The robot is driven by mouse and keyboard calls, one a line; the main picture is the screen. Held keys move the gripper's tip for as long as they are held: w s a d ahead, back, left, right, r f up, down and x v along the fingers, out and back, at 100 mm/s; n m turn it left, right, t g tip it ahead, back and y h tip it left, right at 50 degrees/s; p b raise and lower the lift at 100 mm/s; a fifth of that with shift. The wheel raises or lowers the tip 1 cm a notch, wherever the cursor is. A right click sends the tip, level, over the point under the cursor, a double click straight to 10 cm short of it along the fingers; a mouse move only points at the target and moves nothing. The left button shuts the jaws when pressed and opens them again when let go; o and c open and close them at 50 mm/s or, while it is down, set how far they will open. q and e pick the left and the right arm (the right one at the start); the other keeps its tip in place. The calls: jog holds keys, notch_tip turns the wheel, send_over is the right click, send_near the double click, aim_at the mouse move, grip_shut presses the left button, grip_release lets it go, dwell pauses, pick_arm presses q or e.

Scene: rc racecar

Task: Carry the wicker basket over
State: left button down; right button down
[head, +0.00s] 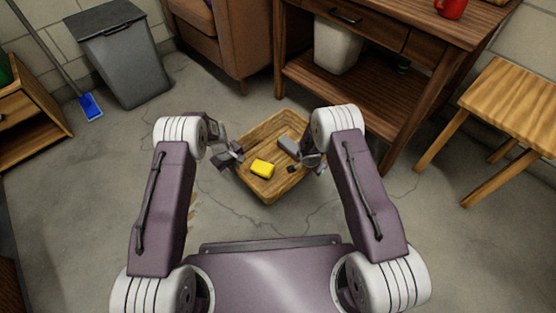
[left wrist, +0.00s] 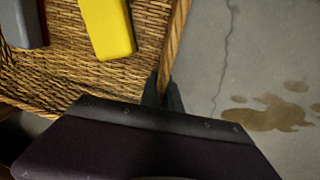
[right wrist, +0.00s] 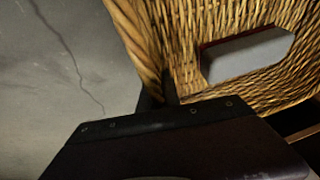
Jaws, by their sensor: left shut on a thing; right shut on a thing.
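The wicker basket (head: 268,197) is a shallow, woven brown tray in the middle of the head view, between my two arms. It holds a yellow block (head: 262,169), a grey block (head: 288,145) and a small dark item (head: 292,169). My left gripper (head: 236,158) is shut on the basket's left rim; in the left wrist view its fingers (left wrist: 162,92) straddle the rim. My right gripper (head: 310,164) is shut on the right rim; in the right wrist view its fingers (right wrist: 158,92) pinch the wicker edge. My arms hide parts of the rim.
A wooden workbench (head: 350,75) with a low shelf stands behind at the right, holding a white bin (head: 337,47). A wooden stool (head: 515,105) is at the right. A grey trash bin (head: 122,60) and a brown armchair (head: 212,42) stand at the back. Concrete floor is clear around the basket.

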pick_arm(q)
jog(key=shift+f, duration=0.1)
pick_arm(e)
jog(key=shift+d+f, duration=0.1)
